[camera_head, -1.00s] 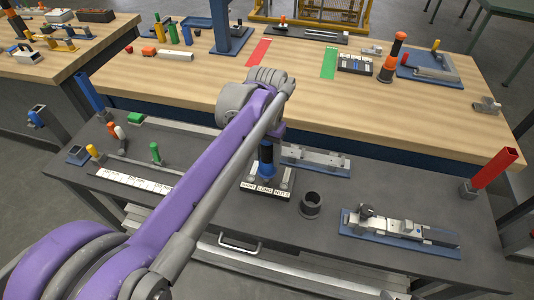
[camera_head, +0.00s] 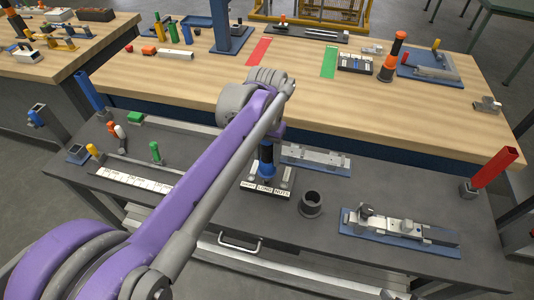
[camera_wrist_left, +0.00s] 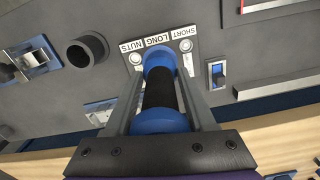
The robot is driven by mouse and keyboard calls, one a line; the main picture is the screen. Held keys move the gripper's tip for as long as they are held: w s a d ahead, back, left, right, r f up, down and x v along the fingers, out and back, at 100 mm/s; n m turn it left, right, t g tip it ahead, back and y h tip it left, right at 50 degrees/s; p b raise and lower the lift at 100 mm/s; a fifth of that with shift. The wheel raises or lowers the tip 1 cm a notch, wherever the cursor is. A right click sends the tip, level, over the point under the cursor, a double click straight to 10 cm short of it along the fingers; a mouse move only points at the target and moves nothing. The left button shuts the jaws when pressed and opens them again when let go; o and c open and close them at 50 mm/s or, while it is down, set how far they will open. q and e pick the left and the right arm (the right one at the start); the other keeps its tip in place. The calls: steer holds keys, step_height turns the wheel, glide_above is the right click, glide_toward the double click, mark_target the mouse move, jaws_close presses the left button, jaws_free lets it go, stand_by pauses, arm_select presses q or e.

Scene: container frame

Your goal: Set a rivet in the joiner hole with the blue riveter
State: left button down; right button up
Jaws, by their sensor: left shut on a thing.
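The blue riveter (camera_head: 266,158), with a black grip band, stands upright at the tray labelled SHORT, LONG, NUTS (camera_head: 250,187). My left gripper (camera_wrist_left: 160,88) is shut on the riveter (camera_wrist_left: 158,92), its fingers on both sides of the black band. The riveter's tip is at the tray's middle, at the LONG label; I cannot tell whether it touches a rivet. A fixture of metal parts on a blue plate (camera_head: 400,232) lies to the right. A second one (camera_head: 316,158) lies behind the tray. I cannot tell which holds the joiner hole. My right gripper is not in view.
A dark round cup (camera_head: 311,203) stands right of the tray. A red tube (camera_head: 494,170) rises at the right edge. Green, yellow and orange-handled tools stand at the left. The wooden bench (camera_head: 205,85) is behind. Grey surface is free between cup and right fixture.

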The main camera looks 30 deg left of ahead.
arm_select(q)
steer(key=shift+f+b, duration=0.4)
steer(key=shift+f, duration=0.35)
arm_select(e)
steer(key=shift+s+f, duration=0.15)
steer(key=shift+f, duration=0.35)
arm_select(q)
steer(key=shift+r, duration=0.15)
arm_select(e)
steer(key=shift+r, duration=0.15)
arm_select(q)
steer(key=shift+r+p, duration=2.35)
steer(key=shift+r, duration=1.35)
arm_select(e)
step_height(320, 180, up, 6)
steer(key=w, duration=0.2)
arm_select(q)
steer(key=shift+w, duration=0.1)
